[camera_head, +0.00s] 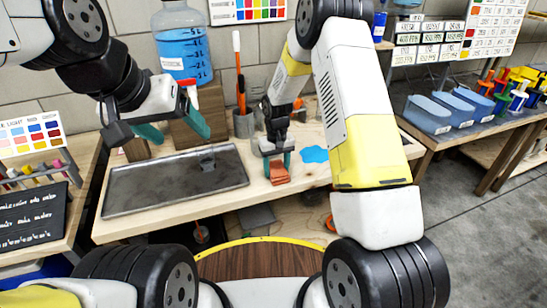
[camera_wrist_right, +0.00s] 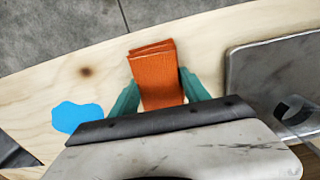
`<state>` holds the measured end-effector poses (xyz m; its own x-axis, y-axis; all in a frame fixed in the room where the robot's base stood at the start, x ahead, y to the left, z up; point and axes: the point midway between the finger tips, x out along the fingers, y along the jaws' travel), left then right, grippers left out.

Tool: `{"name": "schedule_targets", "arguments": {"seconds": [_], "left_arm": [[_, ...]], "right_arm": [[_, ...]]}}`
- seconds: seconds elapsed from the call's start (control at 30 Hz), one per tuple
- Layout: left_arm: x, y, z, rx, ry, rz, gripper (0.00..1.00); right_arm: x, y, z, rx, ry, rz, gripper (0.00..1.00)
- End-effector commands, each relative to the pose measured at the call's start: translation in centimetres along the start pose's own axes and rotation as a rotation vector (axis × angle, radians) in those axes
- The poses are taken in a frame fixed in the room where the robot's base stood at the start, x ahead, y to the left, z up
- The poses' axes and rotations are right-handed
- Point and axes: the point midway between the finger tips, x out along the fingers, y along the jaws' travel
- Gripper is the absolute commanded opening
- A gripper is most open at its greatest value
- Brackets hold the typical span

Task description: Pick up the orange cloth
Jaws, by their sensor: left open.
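The orange cloth (camera_head: 279,175) is a folded stack near the front edge of the wooden workbench, right of the metal tray. My right gripper (camera_head: 277,158) points down at it. In the right wrist view the cloth (camera_wrist_right: 156,80) lies between the two teal fingers of that gripper (camera_wrist_right: 158,82). The fingers are spread about as wide as the cloth; I cannot tell whether they press on it. My left gripper (camera_head: 173,128) is open and empty above the back left of the tray.
A dark metal tray (camera_head: 125,197) lies left of the cloth, and a blue spill (camera_head: 314,154) lies to its right. A blue water jug (camera_head: 182,45) and a grey cup with tools (camera_head: 243,123) stand behind. Blue bins (camera_head: 428,113) sit on the right bench.

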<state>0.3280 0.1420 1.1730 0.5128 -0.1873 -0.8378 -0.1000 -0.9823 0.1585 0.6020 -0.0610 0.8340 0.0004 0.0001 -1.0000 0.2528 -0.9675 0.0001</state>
Motion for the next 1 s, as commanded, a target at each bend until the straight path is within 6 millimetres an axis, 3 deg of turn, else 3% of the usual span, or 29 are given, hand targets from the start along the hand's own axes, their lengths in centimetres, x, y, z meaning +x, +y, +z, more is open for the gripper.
{"name": "schedule_targets", "arguments": {"seconds": [0.03,0.1,0.43,0.73,1.0], "left_arm": [[0.0,0.0,0.0,0.0,0.0,0.0,0.76],[0.0,0.0,0.0,0.0,0.0,0.0,0.76],[0.0,0.0,0.0,0.0,0.0,0.0,0.76],[0.0,0.0,0.0,0.0,0.0,0.0,0.76],[0.0,0.0,0.0,0.0,0.0,0.0,0.76]], "right_arm": [[0.0,0.0,0.0,0.0,0.0,0.0,0.25],[0.0,0.0,0.0,0.0,0.0,0.0,0.14],[-0.4,0.0,0.0,0.0,0.001,0.0,0.14],[-3.9,0.0,-0.1,0.0,0.003,-0.001,0.14],[-4.2,-2.3,6.1,-0.005,-0.002,0.0,0.14]]}}
